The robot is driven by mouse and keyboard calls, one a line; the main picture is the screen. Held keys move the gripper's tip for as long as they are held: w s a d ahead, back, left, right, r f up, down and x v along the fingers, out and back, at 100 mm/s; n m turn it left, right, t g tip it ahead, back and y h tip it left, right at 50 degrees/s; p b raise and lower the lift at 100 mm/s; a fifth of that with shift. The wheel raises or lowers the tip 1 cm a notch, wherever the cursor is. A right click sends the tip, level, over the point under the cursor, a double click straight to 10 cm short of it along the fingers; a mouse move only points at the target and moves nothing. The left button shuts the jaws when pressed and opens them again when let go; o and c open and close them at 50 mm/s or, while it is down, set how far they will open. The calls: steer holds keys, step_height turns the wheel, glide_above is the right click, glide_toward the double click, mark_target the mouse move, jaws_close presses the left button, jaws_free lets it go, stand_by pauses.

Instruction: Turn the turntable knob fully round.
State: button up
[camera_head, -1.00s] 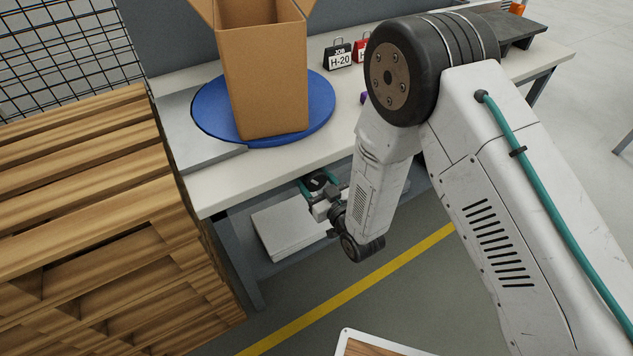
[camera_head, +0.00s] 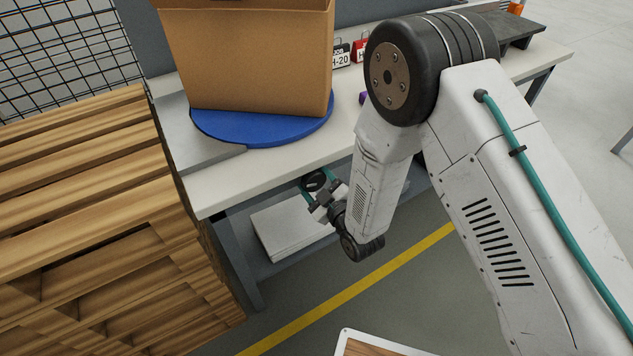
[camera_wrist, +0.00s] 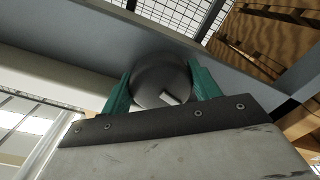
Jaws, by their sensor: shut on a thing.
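The turntable is a blue disc (camera_head: 262,130) on the bench top, with a brown cardboard box (camera_head: 255,65) standing on it, broad side toward me. The knob (camera_wrist: 161,79) is dark and round with a small light mark, and sits under the bench's front edge. It also shows small in the head view (camera_head: 315,181). In the wrist view the two green fingers of my gripper (camera_wrist: 160,88) press on the knob from both sides. My gripper is shut on the knob.
A wooden pallet stack (camera_head: 90,220) stands close at the left. A grey plate (camera_head: 200,140) lies on the bench beside the turntable. A pale box (camera_head: 285,232) sits on the shelf below. Black and red tagged weights stand behind.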

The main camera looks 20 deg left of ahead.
steer(key=shift+a+n, duration=0.1)
steer(key=shift+n, duration=0.2)
steer(key=o, duration=0.9)
steer(key=shift+a, duration=0.1)
steer(key=shift+o, duration=0.2)
